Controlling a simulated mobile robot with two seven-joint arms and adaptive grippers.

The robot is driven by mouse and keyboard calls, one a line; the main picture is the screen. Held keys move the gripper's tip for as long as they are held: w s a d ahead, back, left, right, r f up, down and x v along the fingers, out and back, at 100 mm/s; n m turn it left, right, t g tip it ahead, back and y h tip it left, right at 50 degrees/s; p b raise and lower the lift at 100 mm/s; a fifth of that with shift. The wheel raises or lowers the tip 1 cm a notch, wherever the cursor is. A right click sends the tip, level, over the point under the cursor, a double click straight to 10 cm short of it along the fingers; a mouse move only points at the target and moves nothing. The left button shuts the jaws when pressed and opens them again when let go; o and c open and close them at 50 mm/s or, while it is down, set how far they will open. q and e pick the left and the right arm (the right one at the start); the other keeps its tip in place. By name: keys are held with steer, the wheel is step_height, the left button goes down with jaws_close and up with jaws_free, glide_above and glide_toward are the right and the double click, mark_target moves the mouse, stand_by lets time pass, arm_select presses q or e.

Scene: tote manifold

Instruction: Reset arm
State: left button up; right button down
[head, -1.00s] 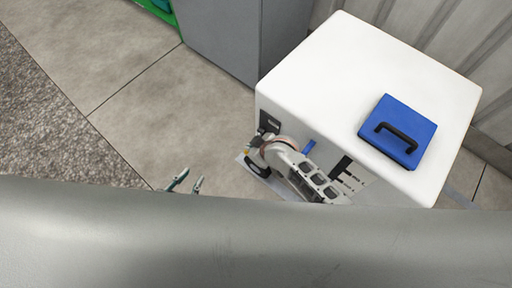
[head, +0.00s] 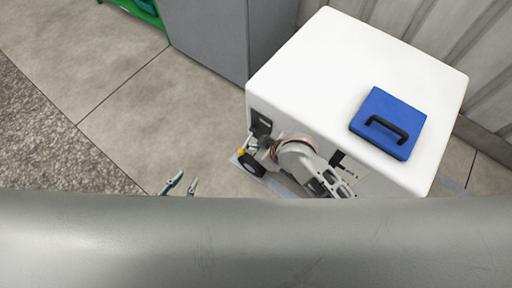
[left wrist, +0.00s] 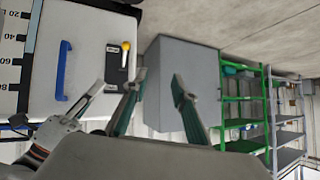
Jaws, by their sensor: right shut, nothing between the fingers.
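My left gripper (head: 182,184) is open and empty, low over the floor in the head view. Its two green-grey fingers stand apart in the left wrist view (left wrist: 158,95). My right gripper (head: 254,147) is shut with nothing in it, in front of the white cabinet (head: 350,70), near its dark panel (head: 262,124) and yellow knob (head: 241,152). In the left wrist view my right gripper (left wrist: 100,88) points toward that panel. I cannot tell whether it touches the front. A large grey part of my body hides the bottom of the head view.
A blue case (head: 388,122) with a black handle lies on the cabinet top. A grey cabinet (head: 215,35) stands behind to the left. The left wrist view shows a blue bar handle (left wrist: 63,70) and a green shelf rack (left wrist: 238,100). Floor (head: 125,110) at left is clear.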

stand_by(0.6)
